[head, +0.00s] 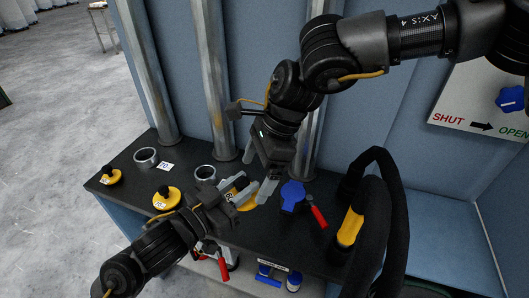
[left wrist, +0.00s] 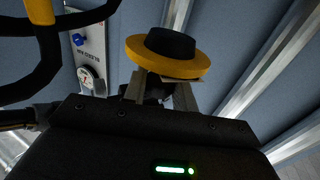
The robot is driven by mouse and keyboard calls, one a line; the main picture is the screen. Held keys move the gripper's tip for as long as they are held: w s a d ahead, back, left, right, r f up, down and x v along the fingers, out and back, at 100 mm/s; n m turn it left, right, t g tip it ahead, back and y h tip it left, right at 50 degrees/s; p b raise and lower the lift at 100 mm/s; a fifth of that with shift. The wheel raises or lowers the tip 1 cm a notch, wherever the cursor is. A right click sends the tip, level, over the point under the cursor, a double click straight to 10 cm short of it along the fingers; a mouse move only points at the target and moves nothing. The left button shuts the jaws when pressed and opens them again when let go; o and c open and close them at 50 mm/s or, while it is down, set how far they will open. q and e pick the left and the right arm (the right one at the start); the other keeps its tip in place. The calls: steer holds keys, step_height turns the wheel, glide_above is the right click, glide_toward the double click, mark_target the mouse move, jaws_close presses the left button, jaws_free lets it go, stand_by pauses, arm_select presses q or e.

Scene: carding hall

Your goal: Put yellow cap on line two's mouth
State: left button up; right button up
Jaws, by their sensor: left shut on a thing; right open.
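A yellow cap (head: 246,204) with a black top is held in my left gripper (head: 240,190), just above the black shelf. In the left wrist view the cap (left wrist: 150,58) sits between the fingers, black part outward. My right gripper (head: 259,180) hangs open and empty above the shelf, fingers down, very close to the held cap. I cannot read which one is line two.
A blue fitting (head: 293,196) with a red handle (head: 317,214) stands right of my grippers. A thick black hose (head: 378,215) with a yellow band (head: 350,227) loops up at the right. Vertical pipes (head: 215,80) rise behind. Black shelf (head: 125,187) is bare between the left caps.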

steer(key=x, duration=0.5)
steer(key=shift+a+f, duration=0.1)
steer(key=shift+f, duration=0.2)
